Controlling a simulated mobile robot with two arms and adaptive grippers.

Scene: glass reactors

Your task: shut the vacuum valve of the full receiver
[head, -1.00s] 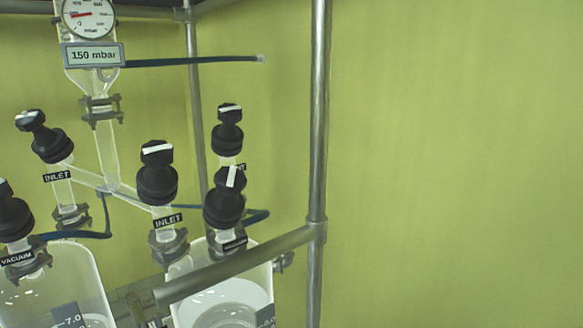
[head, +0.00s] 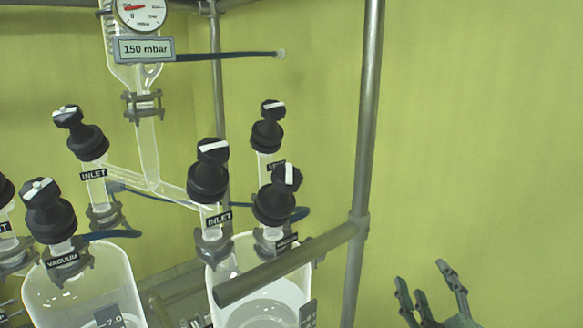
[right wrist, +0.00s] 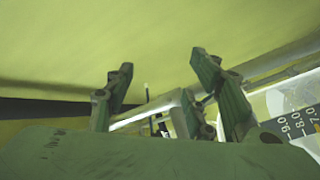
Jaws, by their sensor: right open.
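Two clear glass receivers stand at the bottom of the head view, left (head: 78,285) and right (head: 258,265). The right one shows a pale liquid surface higher up; the left one's level is unclear. The right receiver's black VACUUM valve (head: 277,203) has a white bar pointing nearly upright in the picture. The left receiver's VACUUM valve (head: 49,215) has a slanted bar. My right gripper (head: 423,277) is open and empty, low and right of the right receiver, beyond the upright post. Its green-grey fingers spread in the right wrist view (right wrist: 163,75). My left gripper is not in view.
A metal post (head: 364,130) and a slanted rail (head: 290,264) stand between my right gripper and the right receiver. INLET valves (head: 208,180) and a rear valve (head: 267,133) crowd the VACUUM valve. A gauge (head: 139,12) hangs above a 150 mbar sign. The right side is clear.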

